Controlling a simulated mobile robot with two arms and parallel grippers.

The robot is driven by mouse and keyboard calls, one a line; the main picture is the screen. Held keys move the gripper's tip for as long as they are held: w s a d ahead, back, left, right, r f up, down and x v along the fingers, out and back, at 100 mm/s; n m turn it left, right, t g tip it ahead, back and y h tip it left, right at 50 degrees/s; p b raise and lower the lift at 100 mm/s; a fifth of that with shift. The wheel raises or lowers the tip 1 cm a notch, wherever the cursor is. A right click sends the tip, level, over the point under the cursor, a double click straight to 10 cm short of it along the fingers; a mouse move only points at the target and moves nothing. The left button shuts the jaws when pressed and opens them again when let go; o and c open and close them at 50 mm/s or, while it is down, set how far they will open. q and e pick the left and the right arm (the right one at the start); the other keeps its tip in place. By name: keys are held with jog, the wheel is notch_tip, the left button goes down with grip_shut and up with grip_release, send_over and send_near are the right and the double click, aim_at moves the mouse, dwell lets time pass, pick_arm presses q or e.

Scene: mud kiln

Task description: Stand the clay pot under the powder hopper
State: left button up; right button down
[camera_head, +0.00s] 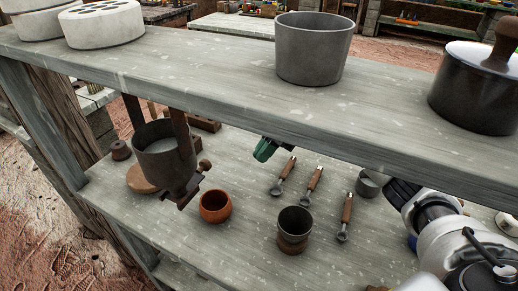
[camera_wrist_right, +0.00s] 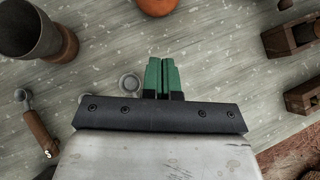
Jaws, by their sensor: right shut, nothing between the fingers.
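The orange clay pot (camera_head: 215,207) stands upright on the lower shelf, just right of the powder hopper's wooden outlet, apparently beside it rather than directly below. The grey powder hopper (camera_head: 158,165) hangs by dark straps at the left. My right gripper's green fingertips (camera_head: 266,149) are behind and right of the pot, partly hidden by the upper shelf. In the right wrist view, the green fingers (camera_wrist_right: 163,75) are shut and empty, and the pot (camera_wrist_right: 157,5) is cut by the top edge, apart from them. My left gripper is not in view.
Several scoops, including one with a wooden handle (camera_head: 314,180), lie right of the pot. A metal cup on a brown base (camera_head: 295,221) stands near the front.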

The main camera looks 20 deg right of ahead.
aim_at(225, 194)
jog(key=p+x, duration=0.1)
jog(key=x, duration=0.6)
jog(key=shift+a+f, duration=0.1)
jog(key=shift+a, duration=0.1)
jog(key=shift+s+a+p, duration=0.15)
jog(key=shift+a+p, duration=0.1)
jog(key=shift+a, duration=0.35)
jog(key=shift+s+a+p, duration=0.15)
jog(key=shift+a+p, duration=0.05)
jog(key=shift+a, duration=0.4)
jog(key=shift+s+a, duration=0.1)
jog(key=shift+a, duration=0.5)
jog(key=a, duration=0.1)
jog(key=a+b, duration=0.1)
jog(key=a, duration=0.1)
jog(key=shift+s, duration=0.3)
jog(key=shift+s+a, duration=0.1)
jog(key=shift+a, duration=0.25)
jog(key=shift+d, duration=0.1)
